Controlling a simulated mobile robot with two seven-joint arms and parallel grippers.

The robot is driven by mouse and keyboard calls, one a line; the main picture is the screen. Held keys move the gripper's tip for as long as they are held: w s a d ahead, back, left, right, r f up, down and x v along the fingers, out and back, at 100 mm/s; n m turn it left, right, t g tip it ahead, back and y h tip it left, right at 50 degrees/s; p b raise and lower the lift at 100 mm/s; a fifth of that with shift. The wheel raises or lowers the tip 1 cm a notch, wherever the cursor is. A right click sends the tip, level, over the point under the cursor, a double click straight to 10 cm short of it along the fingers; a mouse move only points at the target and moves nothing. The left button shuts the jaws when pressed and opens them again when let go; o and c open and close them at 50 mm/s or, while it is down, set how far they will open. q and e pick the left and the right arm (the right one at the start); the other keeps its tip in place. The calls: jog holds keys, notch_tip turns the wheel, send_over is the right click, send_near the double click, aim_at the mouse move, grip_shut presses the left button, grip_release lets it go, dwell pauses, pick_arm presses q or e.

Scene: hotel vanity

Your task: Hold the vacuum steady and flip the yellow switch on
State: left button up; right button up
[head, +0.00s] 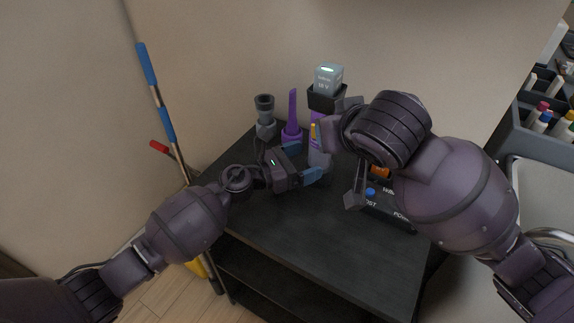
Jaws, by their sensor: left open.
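The vacuum (319,158) stands upright near the back of the dark table, with a grey and purple body and a pale battery block on top. Its narrow yellow switch (313,132) shows on the upper body, facing my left gripper. My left gripper (303,163) is open, its blue-tipped fingers pointing at the vacuum's lower body; whether they touch it is unclear. My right gripper (341,168) is just right of the vacuum, beside its upper body and partly covering it. My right wrist hides much of that gripper, so its opening and any contact cannot be told.
A purple nozzle (292,118) and a grey attachment (265,118) stand left of the vacuum. A dark labelled box with a blue knob (371,192) sits under my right arm. The table front (310,245) is clear. Poles (160,110) lean at left.

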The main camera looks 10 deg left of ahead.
pick_arm(q)
jog(key=shift+x, duration=2.15)
jog(key=shift+c, duration=0.4)
